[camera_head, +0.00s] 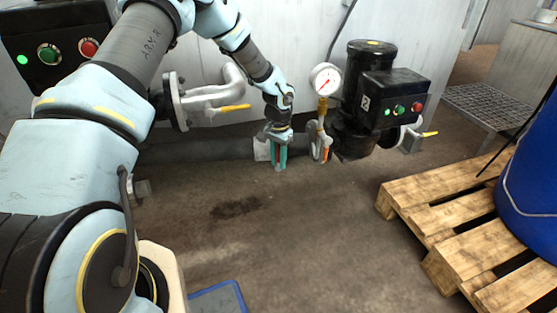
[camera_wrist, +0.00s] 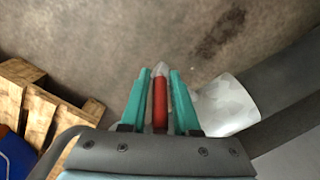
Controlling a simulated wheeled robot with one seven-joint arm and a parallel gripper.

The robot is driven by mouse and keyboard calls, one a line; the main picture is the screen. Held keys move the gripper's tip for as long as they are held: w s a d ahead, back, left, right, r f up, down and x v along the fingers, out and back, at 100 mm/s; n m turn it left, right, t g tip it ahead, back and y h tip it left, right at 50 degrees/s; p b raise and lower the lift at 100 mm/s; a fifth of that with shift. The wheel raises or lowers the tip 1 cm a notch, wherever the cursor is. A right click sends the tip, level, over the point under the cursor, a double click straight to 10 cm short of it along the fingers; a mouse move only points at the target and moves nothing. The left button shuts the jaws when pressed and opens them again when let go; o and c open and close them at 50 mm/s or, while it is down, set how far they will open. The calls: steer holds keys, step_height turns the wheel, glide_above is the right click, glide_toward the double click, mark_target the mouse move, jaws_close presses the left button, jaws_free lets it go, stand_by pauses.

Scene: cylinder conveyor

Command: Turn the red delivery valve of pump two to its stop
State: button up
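Pump two (camera_head: 370,95) is the black pump with a "2" label at the back, right of centre. My gripper (camera_head: 279,163) points down at the pipe left of that pump. In the wrist view, the red valve handle (camera_wrist: 160,103) stands between the two teal fingers of my gripper (camera_wrist: 161,78). Narrow gaps show on both sides of the handle, so the fingers are around it but look apart from it. The valve body is hidden behind my gripper in the head view.
A pressure gauge (camera_head: 326,79) and an orange-red lever (camera_head: 326,154) are just right of my gripper. Yellow-handled valves stand left (camera_head: 235,108) and right (camera_head: 430,134). A wooden pallet (camera_head: 410,190) with a blue drum (camera_head: 535,185) is at right. The middle floor is clear.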

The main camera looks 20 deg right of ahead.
jaws_close()
stand_by(1.0)
